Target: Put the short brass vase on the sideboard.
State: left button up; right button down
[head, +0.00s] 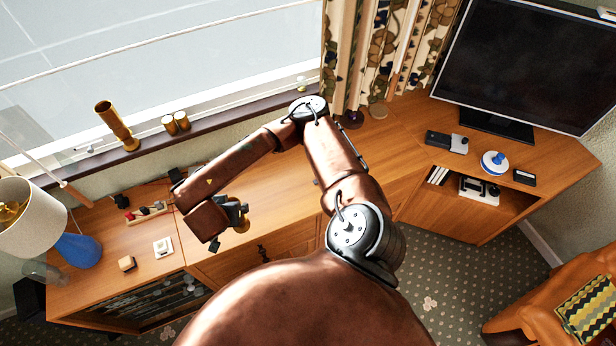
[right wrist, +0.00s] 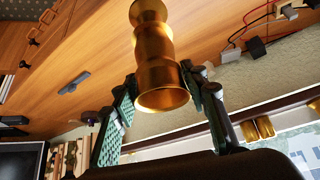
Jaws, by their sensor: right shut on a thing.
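My right gripper (head: 236,214) is shut on a brass vase (head: 242,225), which is mostly hidden behind the gripper in the head view. In the right wrist view the brass vase (right wrist: 154,62) shows clearly between the two fingers of my right gripper (right wrist: 163,97), its ringed body pointing away from the wrist. The wooden sideboard (head: 285,195) runs below the window, and the gripper is over its front part. I cannot tell whether the vase touches the top. My left gripper is not in view.
A tall brass vase (head: 117,126) and two small brass cups (head: 176,123) stand on the windowsill. A lamp (head: 78,250), a power strip with cables (head: 148,211) and small blocks crowd the left end. A television (head: 530,65) stands at the right.

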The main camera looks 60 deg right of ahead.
jog(key=s+d+r+m+g+h+p, duration=0.1)
jog(key=s+d+r+m+g+p, duration=0.1)
jog(key=s+d+m+g+p, duration=0.25)
pick_arm(q)
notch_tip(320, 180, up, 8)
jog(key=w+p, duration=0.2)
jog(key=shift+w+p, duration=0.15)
jog(key=shift+p, duration=0.2)
pick_arm(e)
jog(key=w+d+f+m, duration=0.1)
jog(key=w+f+m, duration=0.2)
jog(key=w+f, duration=0.9)
jog(key=shift+w+d+f+t, duration=0.3)
jog(key=shift+d+f+t, duration=0.1)
jog(key=shift+f, duration=0.45)
jog(key=c, duration=1.2)
grip_release()
jog(key=shift+o, duration=0.2)
